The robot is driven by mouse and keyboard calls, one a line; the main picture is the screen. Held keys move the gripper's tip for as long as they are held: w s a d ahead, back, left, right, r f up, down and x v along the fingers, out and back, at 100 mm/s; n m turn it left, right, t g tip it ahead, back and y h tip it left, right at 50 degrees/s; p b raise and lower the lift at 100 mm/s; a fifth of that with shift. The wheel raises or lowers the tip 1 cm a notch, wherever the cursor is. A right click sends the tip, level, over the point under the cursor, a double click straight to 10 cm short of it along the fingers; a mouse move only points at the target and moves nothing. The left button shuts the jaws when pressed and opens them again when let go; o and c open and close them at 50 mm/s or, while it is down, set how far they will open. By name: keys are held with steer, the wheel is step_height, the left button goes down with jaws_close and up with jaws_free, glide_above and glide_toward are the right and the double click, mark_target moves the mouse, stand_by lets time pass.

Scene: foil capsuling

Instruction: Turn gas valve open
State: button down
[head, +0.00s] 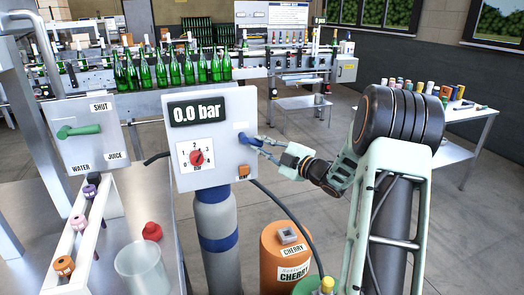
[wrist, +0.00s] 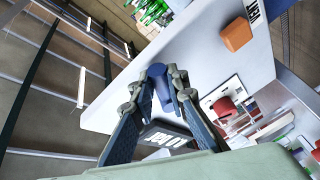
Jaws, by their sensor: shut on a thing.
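The gas panel (head: 213,107) is a white box above a grey gas cylinder (head: 215,215) with a blue band. Its display (head: 196,110) reads 0.0 bar. A red dial (head: 197,158) numbered 0 to 4 sits below. The blue valve knob (head: 242,138) is at the panel's right side, partly hidden by my fingers. My gripper (head: 258,143) reaches it from the right. In the wrist view the blue knob (wrist: 157,76) stands between the two fingertips of my gripper (wrist: 159,88), which are closed on it. The knob's turn angle cannot be told.
An orange button (head: 243,171) is low on the panel, close to my fingers. A black hose hangs right of the cylinder, near an orange CHERRY drum (head: 285,262). A water/juice valve box (head: 88,135) stands left. Green bottles (head: 175,70) line the conveyor behind. Open floor lies beyond my gripper.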

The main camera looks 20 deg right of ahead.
steer(key=f+m+t+b, duration=0.1)
steer(key=m+b, duration=0.1)
steer(key=a+f+m+t+b, duration=0.1)
steer(key=m+b, duration=0.1)
steer(key=b, duration=0.1)
steer(key=shift+a+f+m, duration=0.2)
steer(key=shift+f+m, duration=0.1)
steer(key=m+b, duration=0.1)
steer(key=a+m+t+b, duration=0.1)
steer(key=m+b, duration=0.1)
steer(key=f+m+t+h+b, duration=0.1)
steer(key=m+b, duration=0.1)
steer(key=shift+a, duration=0.4)
steer(key=m+b, duration=0.1)
steer(key=a+m+t+h+b, duration=0.1)
steer(key=m, duration=0.1)
steer(key=shift+a+m+t+h+b, duration=0.3)
steer(key=shift+m+h+b, duration=0.35)
steer(key=shift+m, duration=0.45)
steer(key=shift+r, duration=0.1)
steer(key=c, duration=1.9)
jaws_free()
